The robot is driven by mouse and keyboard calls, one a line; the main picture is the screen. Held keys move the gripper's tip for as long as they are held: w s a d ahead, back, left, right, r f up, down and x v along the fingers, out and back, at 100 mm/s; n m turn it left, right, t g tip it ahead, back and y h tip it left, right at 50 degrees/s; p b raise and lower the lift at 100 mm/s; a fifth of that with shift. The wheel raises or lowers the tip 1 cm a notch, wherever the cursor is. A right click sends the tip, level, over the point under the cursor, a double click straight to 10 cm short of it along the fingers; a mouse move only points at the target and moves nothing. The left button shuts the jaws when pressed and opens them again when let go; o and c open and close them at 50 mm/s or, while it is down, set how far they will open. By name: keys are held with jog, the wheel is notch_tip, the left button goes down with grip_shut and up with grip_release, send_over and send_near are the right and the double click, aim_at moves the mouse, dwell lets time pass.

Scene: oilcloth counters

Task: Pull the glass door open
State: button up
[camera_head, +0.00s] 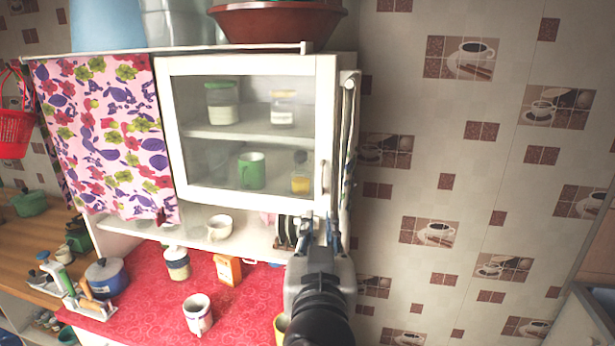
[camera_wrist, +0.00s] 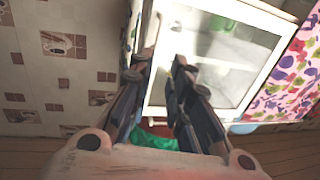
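The glass door (camera_head: 250,135) is a white-framed pane on the wall cabinet and looks shut. Its small upright handle (camera_head: 325,176) is on the right frame, low down. My gripper (camera_head: 319,222) is just below the handle, in front of the door's lower right corner. In the wrist view my gripper (camera_wrist: 160,68) has its two fingers apart with nothing visibly held. The door (camera_wrist: 215,60) lies beyond the fingers there, its handle-side frame near the gap.
Jars and a green mug (camera_head: 251,170) stand behind the glass. A floral curtain (camera_head: 105,135) hangs left of the door. Below, a red counter (camera_head: 245,290) holds a canister, a carton and cups. A brown basin (camera_head: 275,22) is on top. The tiled wall at right is clear.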

jog(key=w+p, duration=0.1)
jog(key=p, duration=0.5)
send_near(320, 182)
jog(key=w, duration=0.6)
jog(key=w+d, duration=0.1)
jog(key=w, duration=0.2)
grip_shut()
